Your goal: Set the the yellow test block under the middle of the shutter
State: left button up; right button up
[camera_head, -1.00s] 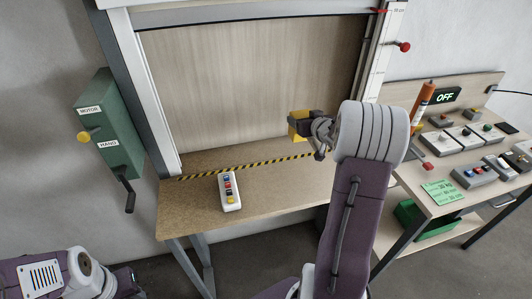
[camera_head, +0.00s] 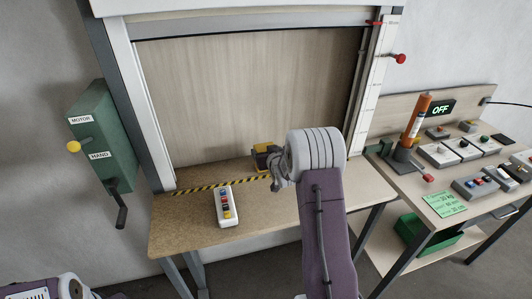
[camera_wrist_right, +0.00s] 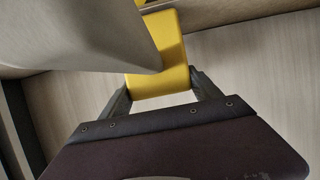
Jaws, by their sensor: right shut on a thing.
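The yellow test block (camera_head: 266,147) is in my right gripper (camera_head: 271,161), above the workbench near the right end of the black-and-yellow striped line (camera_head: 215,186). In the right wrist view the yellow block (camera_wrist_right: 160,75) sits between the two grey fingers, partly covered by a large pale shape. The right gripper is shut on it. The head view does not clearly show whether the block touches the bench. The shutter (camera_head: 240,22) is raised, its lower edge high above the bench. My left gripper is out of view; only part of my left arm shows at bottom left.
A green crank box (camera_head: 100,135) hangs left of the frame. A side table with an orange tube (camera_head: 415,120) and several switch boxes stands right. The bench left of the block is mostly clear.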

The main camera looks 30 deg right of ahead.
jog(key=shift+f, duration=0.15)
jog(key=o, duration=1.4)
jog(key=shift+r, duration=0.3)
jog(key=shift+s+a, duration=0.1)
jog(key=shift+s, duration=0.3)
jog(key=v, duration=1.1)
jog(key=shift+s+b, duration=0.15)
jog(key=shift+b, duration=0.15)
